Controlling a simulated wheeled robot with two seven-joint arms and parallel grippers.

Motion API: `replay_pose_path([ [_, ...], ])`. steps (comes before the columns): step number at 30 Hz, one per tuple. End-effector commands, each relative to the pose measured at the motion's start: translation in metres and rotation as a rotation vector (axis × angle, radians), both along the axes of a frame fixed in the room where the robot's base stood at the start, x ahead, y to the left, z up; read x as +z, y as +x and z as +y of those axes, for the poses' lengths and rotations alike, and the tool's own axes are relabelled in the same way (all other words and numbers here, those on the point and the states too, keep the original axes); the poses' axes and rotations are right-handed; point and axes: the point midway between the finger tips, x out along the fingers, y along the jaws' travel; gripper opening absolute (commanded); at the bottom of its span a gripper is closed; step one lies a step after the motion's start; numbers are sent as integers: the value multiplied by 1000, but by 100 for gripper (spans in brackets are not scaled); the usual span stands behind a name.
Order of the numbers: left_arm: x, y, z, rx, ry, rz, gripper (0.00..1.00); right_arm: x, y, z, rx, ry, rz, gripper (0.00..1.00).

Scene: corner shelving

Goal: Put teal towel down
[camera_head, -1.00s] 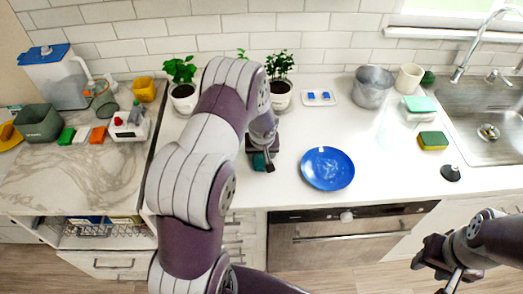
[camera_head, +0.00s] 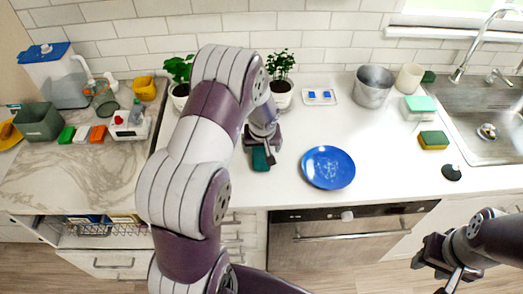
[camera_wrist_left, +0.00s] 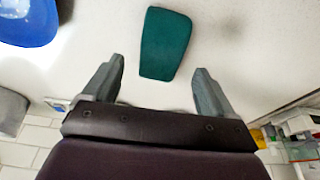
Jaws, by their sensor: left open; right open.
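The teal towel (camera_head: 260,159) is a small dark folded piece on the white counter, left of the blue plate. It also shows whole in the left wrist view (camera_wrist_left: 165,44), lying apart from the fingers. My left gripper (camera_head: 262,140) is at the towel's far end in the head view. In the left wrist view my left gripper (camera_wrist_left: 160,75) is open, its two fingers spread wide with nothing between them. My right gripper (camera_head: 443,272) is open and empty, low at the right in front of the cabinets.
A blue plate (camera_head: 328,167) lies right of the towel. Potted plants (camera_head: 280,82) stand at the wall behind my left arm. A metal pot (camera_head: 373,86), a cup (camera_head: 409,77), a sponge (camera_head: 433,140) and the sink (camera_head: 490,120) are to the right. The counter around the plate is clear.

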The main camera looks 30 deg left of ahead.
Motion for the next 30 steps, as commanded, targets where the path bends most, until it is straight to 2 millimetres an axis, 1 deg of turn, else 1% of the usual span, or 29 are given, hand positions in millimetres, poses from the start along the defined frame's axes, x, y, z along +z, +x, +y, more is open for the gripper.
replay_pose_path([
  [1,13,-2,-2,-1,1,-7,86,-2,0,0,0,0,0,43],
  [3,31,-7,-5,-1,2,-6,86,-3,0,0,0,0,0,43],
  [6,52,-13,-9,-1,0,-4,86,-5,0,0,0,0,0,43],
  [9,66,-17,-11,-1,1,-3,86,-6,0,0,0,0,0,43],
  [11,71,-19,-13,-5,0,0,86,-6,0,0,0,0,0,43],
  [12,76,-24,-18,-24,-2,7,86,-6,0,0,0,0,0,43],
  [14,84,-41,-33,-92,-8,30,86,-6,0,0,0,0,0,43],
  [15,90,-59,-48,-158,-14,53,86,-6,0,0,0,0,0,43],
  [17,98,-90,-69,-272,-22,86,86,-6,0,0,0,0,0,43],
  [18,101,-111,-81,-342,-29,107,86,-6,0,0,0,0,0,43],
  [21,105,-156,-103,-485,-42,147,86,-6,0,0,0,0,0,43],
  [22,105,-166,-106,-516,-45,155,86,-6,0,0,0,0,0,43],
  [24,105,-181,-111,-560,-49,167,86,-6,0,0,0,0,0,43],
  [25,105,-184,-112,-569,-49,169,86,-6,0,0,0,0,0,43],
  [30,105,-186,-113,-574,-50,174,86,-6,0,0,0,0,0,43],
])
